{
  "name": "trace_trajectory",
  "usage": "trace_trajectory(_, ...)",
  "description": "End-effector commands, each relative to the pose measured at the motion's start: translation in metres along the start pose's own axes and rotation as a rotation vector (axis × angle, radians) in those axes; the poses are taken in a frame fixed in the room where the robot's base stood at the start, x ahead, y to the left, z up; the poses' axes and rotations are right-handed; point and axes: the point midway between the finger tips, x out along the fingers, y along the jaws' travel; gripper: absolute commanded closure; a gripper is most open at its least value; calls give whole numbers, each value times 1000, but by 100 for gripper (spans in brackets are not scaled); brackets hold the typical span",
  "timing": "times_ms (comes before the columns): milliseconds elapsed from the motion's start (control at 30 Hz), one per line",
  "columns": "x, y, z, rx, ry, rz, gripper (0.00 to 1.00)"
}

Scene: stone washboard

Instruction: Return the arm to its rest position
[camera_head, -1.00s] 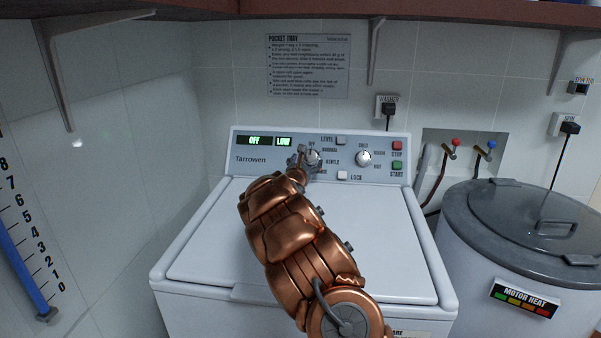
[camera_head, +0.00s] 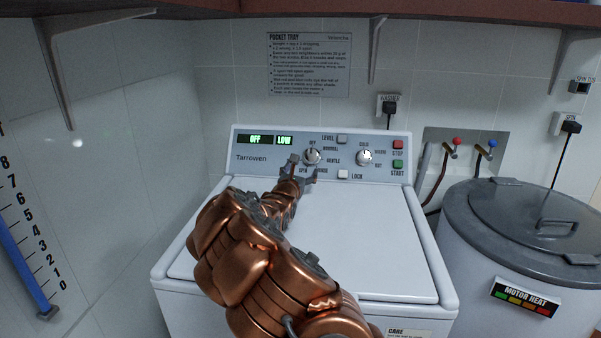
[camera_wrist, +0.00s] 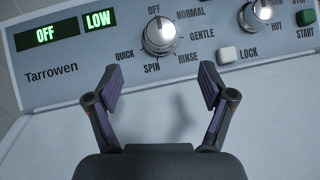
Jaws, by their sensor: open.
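My gripper (camera_head: 304,170) is open and empty, at the end of my copper-coloured arm. It is over the back part of the washer lid, just in front of the control panel. In the wrist view my gripper (camera_wrist: 162,90) has its two fingers spread wide, with bare white lid between them. The cycle knob (camera_wrist: 159,35) is beyond the fingertips and apart from them; it also shows in the head view (camera_head: 312,157). The washer (camera_head: 370,225) has its lid shut. Its displays read OFF (camera_wrist: 46,35) and LOW (camera_wrist: 99,20).
A spin tub with a grey lid (camera_head: 530,215) stands at the right. Red and blue taps (camera_head: 470,148) and plugs are on the wall behind. A shelf (camera_head: 450,12) runs overhead on brackets. A blue level gauge (camera_head: 25,270) is at the left. The right of the washer lid is clear.

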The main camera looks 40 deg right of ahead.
Motion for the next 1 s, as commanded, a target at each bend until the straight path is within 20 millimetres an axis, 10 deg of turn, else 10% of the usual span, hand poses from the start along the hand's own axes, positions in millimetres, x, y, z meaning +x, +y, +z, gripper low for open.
trace_trajectory(467,0,-1,3,6,-4,-4,19)
trace_trajectory(1000,-86,-95,153,570,-211,-348,19)
